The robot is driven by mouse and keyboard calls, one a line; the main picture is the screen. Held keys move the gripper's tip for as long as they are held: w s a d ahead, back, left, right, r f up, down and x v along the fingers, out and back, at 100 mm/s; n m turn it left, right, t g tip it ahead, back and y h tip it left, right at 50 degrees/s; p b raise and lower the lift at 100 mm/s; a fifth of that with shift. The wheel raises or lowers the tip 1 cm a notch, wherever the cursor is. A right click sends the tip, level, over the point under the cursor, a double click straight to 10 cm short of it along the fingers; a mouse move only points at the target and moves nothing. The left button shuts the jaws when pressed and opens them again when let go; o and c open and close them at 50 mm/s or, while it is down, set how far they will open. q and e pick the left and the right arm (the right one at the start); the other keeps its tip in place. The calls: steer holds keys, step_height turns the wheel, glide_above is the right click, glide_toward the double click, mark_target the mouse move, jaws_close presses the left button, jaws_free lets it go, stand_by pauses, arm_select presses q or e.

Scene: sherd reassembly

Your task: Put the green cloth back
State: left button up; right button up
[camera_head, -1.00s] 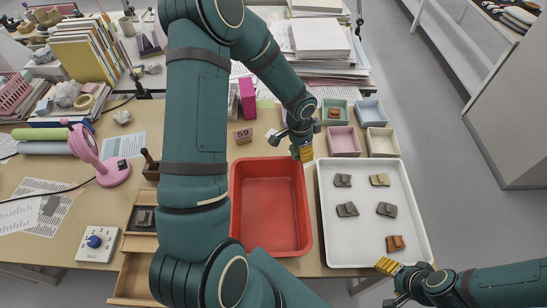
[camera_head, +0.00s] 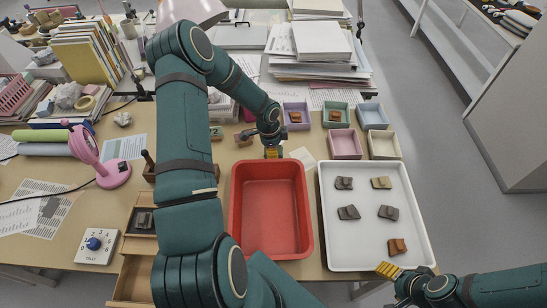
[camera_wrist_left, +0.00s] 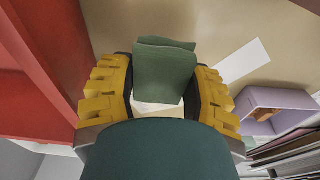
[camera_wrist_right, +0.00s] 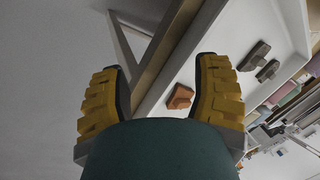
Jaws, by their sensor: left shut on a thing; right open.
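The green cloth (camera_wrist_left: 165,74), a folded dark green piece, shows in the left wrist view between the yellow fingers of my left gripper (camera_head: 272,153). The gripper is shut on it. In the head view this gripper is just beyond the far edge of the red bin (camera_head: 234,205), and the cloth is hardly visible there behind the fingers. Whether the cloth touches the table cannot be told. My right gripper (camera_head: 388,270) is open and empty by the near edge of the white tray (camera_head: 323,215). Its spread fingers show in the right wrist view (camera_wrist_right: 160,88).
The white tray holds several grey, tan and orange-brown sherds. Paper stacks (camera_head: 320,50) stand behind. A pink lamp (camera_head: 95,155) stands left. The red bin is empty.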

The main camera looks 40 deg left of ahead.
arm_select(q)
steer(key=shift+f, duration=1.8)
steer(key=shift+f+b, duration=0.15)
steer(key=shift+b, duration=0.25)
steer(key=o, duration=1.1)
steer(key=shift+r+p, duration=0.25)
steer(key=shift+p, duration=0.05)
steer(key=r, duration=0.4)
steer(key=r+p, duration=0.1)
steer(key=r, duration=0.3)
steer(key=s+a+r, duration=0.1)
steer(key=r, duration=0.2)
steer(key=shift+r, duration=0.4)
